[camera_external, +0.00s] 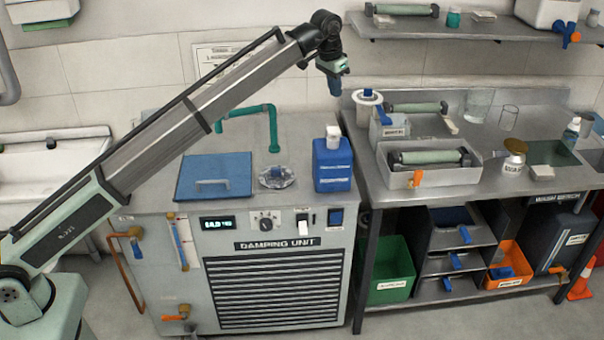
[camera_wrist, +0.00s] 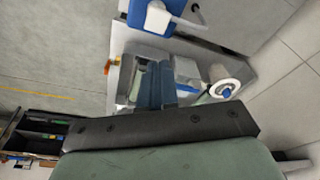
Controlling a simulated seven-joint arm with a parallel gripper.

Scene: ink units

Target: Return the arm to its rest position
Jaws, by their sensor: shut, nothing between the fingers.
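My gripper (camera_external: 334,86) hangs from the end of my raised arm, pointing down, with blue fingers. It is high in the air above the gap between the damping unit (camera_external: 270,243) and the wash bench (camera_external: 365,172). The fingers are shut and hold nothing. In the wrist view the blue fingers (camera_wrist: 157,88) sit close together in front of the bench items. My arm reaches up and right from its base at the lower left.
A blue bottle (camera_external: 332,165) with a white cap stands on the damping unit below my gripper. A blue lid (camera_external: 214,177) and a teal tap pipe (camera_external: 272,128) are to the left. A roller tray (camera_external: 428,170) stands on the bench. A shelf (camera_external: 470,29) hangs at the upper right.

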